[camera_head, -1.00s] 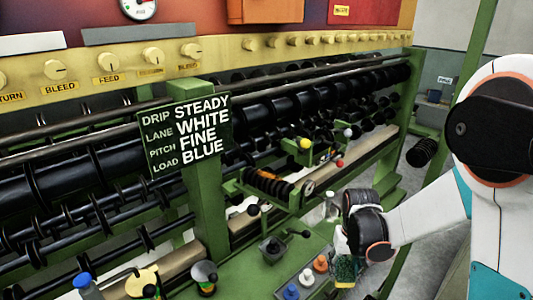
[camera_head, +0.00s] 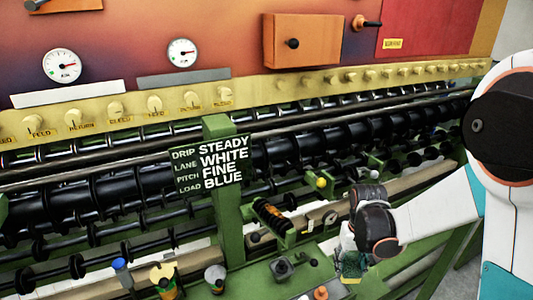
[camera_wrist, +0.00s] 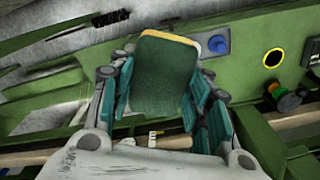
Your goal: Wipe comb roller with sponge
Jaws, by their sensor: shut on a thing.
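My gripper (camera_wrist: 158,98) is shut on a sponge (camera_wrist: 165,72), a dark green block with a yellow edge, held between the teal finger pads. In the head view the sponge (camera_head: 352,263) hangs below my gripper (camera_head: 354,248), above the green front ledge. A short black ridged roller with some orange (camera_head: 271,215) sits in a green bracket left of and above my gripper; it looks like the comb roller, but I cannot be sure. The sponge is clearly apart from it. Whether the sponge touches the ledge cannot be told.
A sign (camera_head: 211,165) reads DRIP STEADY, LANE WHITE, PITCH FINE, LOAD BLUE. Long black rollers (camera_head: 310,140) run behind it. A blue-capped container (camera_head: 122,272), a yellow item (camera_head: 164,278) and a cup (camera_head: 215,278) stand on the front ledge. A yellow knob (camera_head: 321,183) is near.

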